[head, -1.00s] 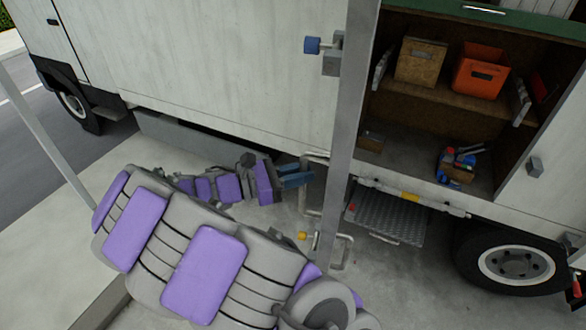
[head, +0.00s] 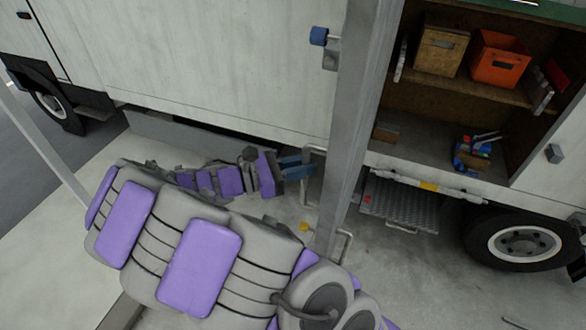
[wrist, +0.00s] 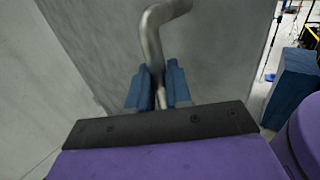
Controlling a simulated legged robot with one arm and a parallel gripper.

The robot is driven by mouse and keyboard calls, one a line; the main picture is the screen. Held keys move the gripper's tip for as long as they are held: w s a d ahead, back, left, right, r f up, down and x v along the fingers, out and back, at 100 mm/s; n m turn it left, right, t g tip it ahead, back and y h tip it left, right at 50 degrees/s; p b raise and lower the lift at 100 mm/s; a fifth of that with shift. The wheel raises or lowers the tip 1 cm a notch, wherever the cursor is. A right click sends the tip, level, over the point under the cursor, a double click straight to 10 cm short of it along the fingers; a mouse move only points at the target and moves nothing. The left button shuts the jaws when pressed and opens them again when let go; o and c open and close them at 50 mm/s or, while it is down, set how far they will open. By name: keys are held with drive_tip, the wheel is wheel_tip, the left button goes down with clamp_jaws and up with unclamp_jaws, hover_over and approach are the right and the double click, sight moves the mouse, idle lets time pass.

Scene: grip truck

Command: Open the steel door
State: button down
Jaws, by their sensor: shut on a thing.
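The steel door (head: 363,120) stands open, seen nearly edge-on as a tall grey strip in front of the truck's cargo opening in the head view. Its bent metal handle (head: 312,185) is low on the left side of the door. My gripper (head: 303,168) is at the handle. In the wrist view my blue fingertips (wrist: 157,88) are closed on either side of the handle bar (wrist: 152,45), with a grey panel behind it. The rest of the door's face is hidden by the viewing angle.
The white truck side (head: 220,60) is behind my arm. The cargo bay holds an orange bin (head: 499,60), a brown box (head: 440,50) and a pile of tools (head: 475,152). A metal step (head: 400,203) juts out below, beside a wheel (head: 523,244). Open pavement lies at lower right.

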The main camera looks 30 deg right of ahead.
drive_tip(key=shift+w, duration=0.2)
drive_tip(key=c, duration=1.5)
unclamp_jaws()
drive_tip(key=o, duration=0.4)
drive_tip(key=shift+w+d+f, duration=0.1)
drive_tip(key=shift+w+d, duration=0.05)
drive_tip(key=shift+d, duration=0.25)
drive_tip(key=shift+a, duration=0.3)
drive_tip(key=shift+a, duration=0.1)
